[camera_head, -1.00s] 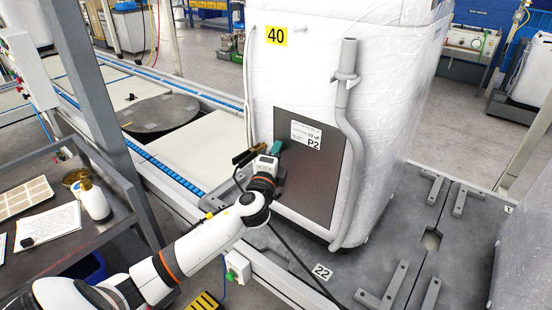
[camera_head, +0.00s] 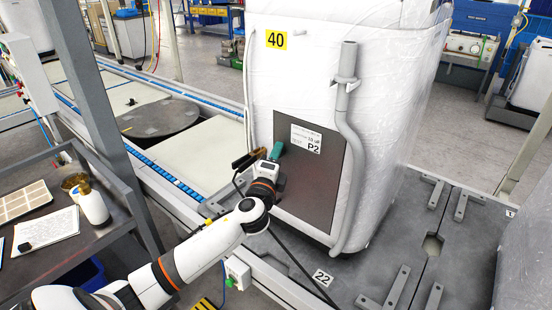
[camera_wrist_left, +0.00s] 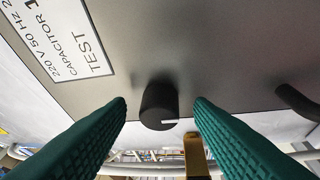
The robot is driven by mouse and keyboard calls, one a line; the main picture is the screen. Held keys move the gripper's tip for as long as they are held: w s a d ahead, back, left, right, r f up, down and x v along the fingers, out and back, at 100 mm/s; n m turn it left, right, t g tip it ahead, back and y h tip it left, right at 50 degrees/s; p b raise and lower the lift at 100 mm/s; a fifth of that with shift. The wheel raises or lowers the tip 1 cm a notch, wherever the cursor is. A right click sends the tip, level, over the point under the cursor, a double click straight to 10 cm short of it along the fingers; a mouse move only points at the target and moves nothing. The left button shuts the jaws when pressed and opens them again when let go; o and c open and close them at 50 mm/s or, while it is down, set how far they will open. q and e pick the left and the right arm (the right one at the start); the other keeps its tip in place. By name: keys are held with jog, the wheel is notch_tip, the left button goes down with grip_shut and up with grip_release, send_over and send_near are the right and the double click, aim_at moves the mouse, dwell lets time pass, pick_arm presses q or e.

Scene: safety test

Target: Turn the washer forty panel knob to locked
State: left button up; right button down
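The white wrapped washer (camera_head: 390,130) carries a yellow "40" label (camera_head: 276,39) and a dark grey panel (camera_head: 312,190) low on its front. My left gripper (camera_head: 276,152) is at the panel's upper left, its green fingers hiding the knob in the head view. In the left wrist view, the round black knob (camera_wrist_left: 158,108) stands out from the panel, with a white mark pointing right. My left gripper (camera_wrist_left: 160,103) is open, with one green finger on each side of the knob and gaps visible. My right gripper is not in view.
A brass clamp (camera_head: 246,160) with a black cable is beside my left gripper; brass also shows in the wrist view (camera_wrist_left: 196,155). A black curved part (camera_wrist_left: 298,104) lies right of the knob. A grey hose (camera_head: 348,150) runs down the washer. A bench (camera_head: 75,245) stands left.

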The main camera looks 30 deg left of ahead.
pick_arm(q)
jog(key=b+v, duration=0.1)
jog(key=v, duration=1.1)
jog(key=shift+b, duration=0.35)
